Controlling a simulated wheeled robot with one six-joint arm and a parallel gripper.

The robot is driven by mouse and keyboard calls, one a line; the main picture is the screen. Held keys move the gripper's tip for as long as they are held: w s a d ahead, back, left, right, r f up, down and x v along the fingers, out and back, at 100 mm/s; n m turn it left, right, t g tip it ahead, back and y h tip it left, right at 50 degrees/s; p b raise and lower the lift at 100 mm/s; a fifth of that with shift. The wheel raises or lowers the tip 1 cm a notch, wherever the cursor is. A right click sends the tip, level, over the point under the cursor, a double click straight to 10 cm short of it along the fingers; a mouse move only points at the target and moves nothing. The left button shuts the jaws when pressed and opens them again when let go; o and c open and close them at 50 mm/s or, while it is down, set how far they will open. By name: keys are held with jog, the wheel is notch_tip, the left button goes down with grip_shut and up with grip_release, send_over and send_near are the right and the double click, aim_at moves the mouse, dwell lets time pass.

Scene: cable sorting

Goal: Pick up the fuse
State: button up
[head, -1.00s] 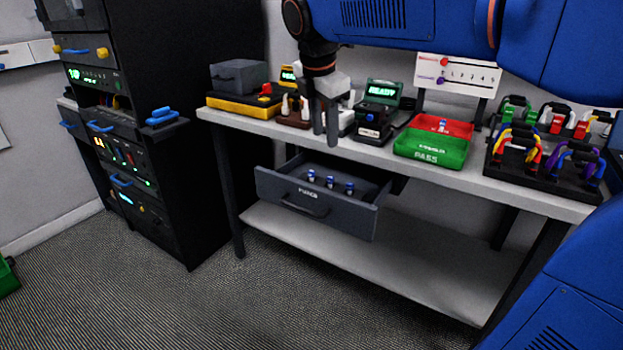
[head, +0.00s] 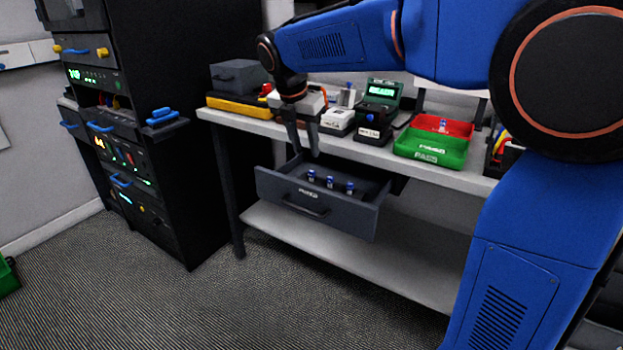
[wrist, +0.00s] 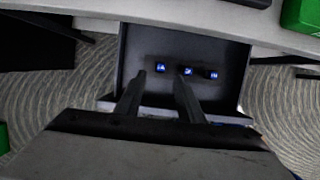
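Three small blue fuses stand in a row in the open grey drawer (head: 285,192) under the bench: a left fuse (head: 311,176), a middle fuse (head: 330,182) and a right fuse (head: 350,187). My gripper (head: 306,154) points down above the back left of the drawer, its fingers apart with nothing between them. In the wrist view the open fingers (wrist: 161,76) reach over the drawer; the left fuse (wrist: 160,68) appears in line with the gap. The middle fuse (wrist: 188,71) appears close by the right fingertip. Another blue fuse (head: 442,125) is in the red tray (head: 458,128).
The bench top edge (head: 400,164) overhangs the back of the drawer. A green tray (head: 428,150), a black tester (head: 372,131) and a white device (head: 338,120) stand on the bench. A dark rack (head: 200,215) stands left. The floor before the drawer is clear.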

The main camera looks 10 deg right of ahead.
aim_at(312, 171)
jog(key=shift+x, duration=4.1)
jog(key=shift+s, duration=0.2)
grip_shut()
